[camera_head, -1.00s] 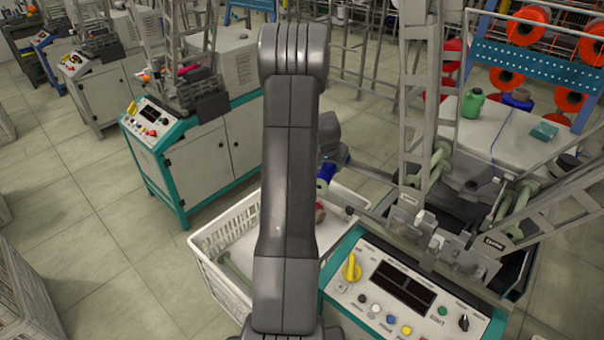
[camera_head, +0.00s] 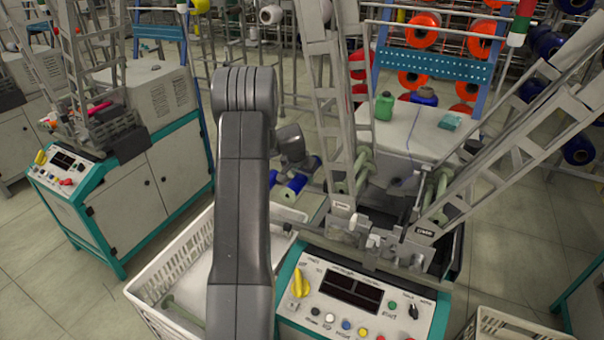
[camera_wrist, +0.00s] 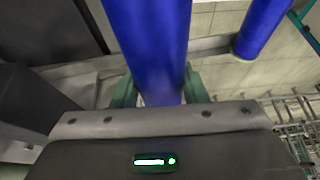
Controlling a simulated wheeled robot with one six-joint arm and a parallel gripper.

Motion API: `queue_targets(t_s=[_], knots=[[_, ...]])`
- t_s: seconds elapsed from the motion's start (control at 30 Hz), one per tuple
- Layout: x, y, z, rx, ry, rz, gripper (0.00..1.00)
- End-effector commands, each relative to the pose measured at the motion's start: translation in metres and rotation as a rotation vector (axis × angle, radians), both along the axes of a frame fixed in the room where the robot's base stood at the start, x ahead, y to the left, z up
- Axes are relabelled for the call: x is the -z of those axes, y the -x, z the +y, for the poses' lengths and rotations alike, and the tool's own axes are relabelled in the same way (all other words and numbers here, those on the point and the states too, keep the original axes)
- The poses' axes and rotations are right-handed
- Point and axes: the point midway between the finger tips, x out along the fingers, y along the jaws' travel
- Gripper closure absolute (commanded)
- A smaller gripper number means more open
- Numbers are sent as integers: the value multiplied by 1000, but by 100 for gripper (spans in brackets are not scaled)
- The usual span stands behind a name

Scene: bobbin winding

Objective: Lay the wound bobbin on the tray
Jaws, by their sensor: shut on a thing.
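My gripper (camera_wrist: 160,90) shows its two green fingers in the wrist view, shut on a blue wound bobbin (camera_wrist: 150,45) that stretches away from the jaws. A second blue bobbin (camera_wrist: 262,25) shows at the upper right there, apart from the held one. In the head view, blue bobbins (camera_head: 297,184) show just below my wrist, right of my forearm; one has a pale green end. Which of them is in my jaws is hard to tell there. A pale flat surface (camera_head: 312,206) lies under them; I cannot tell whether it is the tray.
A white crate (camera_head: 165,268) with a pale green rod stands at the lower left, partly behind my forearm. The winding machine's control panel (camera_head: 350,295) and upright frames (camera_head: 325,110) stand close on the right. Another machine (camera_head: 125,190) stands left, with open floor in front.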

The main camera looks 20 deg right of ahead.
Motion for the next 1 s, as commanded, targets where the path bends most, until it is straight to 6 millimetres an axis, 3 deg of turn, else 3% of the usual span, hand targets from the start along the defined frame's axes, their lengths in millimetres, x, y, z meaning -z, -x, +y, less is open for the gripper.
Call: queue_targets(t_s=[0.6, 0.8, 1.0], knots=[[79, 0, 0, 0, 0, -1, 88], [92, 0, 0, 0, 0, -1, 88], [93, 0, 0, 0, 0, -1, 88]])
